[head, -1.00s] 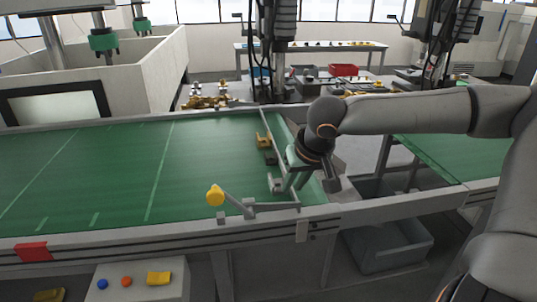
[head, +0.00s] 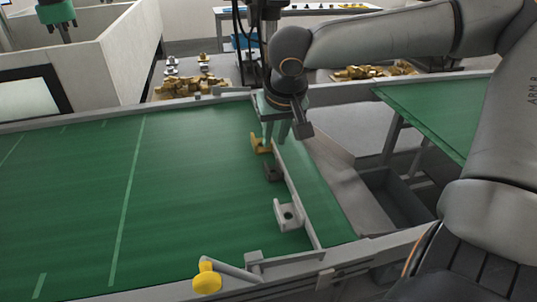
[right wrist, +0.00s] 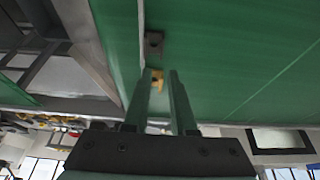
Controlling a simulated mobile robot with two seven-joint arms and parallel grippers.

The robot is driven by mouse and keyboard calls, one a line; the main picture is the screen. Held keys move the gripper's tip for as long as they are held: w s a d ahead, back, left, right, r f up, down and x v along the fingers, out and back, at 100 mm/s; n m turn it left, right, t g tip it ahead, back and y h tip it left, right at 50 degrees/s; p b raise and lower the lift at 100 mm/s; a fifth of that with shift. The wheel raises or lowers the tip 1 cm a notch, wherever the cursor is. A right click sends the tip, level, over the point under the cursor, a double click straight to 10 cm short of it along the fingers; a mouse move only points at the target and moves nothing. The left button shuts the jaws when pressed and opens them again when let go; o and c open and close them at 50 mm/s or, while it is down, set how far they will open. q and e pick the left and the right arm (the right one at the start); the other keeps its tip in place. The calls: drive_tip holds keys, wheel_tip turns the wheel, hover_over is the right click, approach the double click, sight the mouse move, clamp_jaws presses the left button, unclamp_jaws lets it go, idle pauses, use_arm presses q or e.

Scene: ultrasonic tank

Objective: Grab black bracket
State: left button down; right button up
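The black bracket (head: 273,171) lies on the green conveyor belt (head: 190,190), beside the metal rail at its right end. It also shows in the right wrist view (right wrist: 154,43), beyond the fingertips. A yellow bracket (head: 261,144) lies just behind it and a grey bracket (head: 288,215) in front of it. My right gripper (head: 275,143) points down by the yellow bracket, behind the black one. In the right wrist view its two green fingers (right wrist: 160,72) are apart, with the yellow bracket (right wrist: 157,79) seen between them. I cannot tell whether they touch it.
The metal rail (head: 297,200) runs along the brackets' right side. A yellow-knobbed arm (head: 207,279) stands at the belt's front edge. Piles of brass-coloured parts (head: 190,86) lie behind the belt. A grey bin (head: 397,198) is at the right. The belt's left part is clear.

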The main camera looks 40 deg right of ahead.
hover_over(267, 167)
drive_tip(key=s+a, duration=0.1)
drive_tip(key=s, duration=0.2)
drive_tip(key=f, duration=0.6)
drive_tip(key=shift+w+f+b, duration=0.25)
drive_tip(key=shift+b, duration=0.1)
drive_tip(key=shift+x, duration=2.65)
drive_tip(key=shift+w+a, duration=0.1)
drive_tip(key=shift+a, duration=0.05)
drive_tip(key=shift+c, duration=0.3)
clamp_jaws()
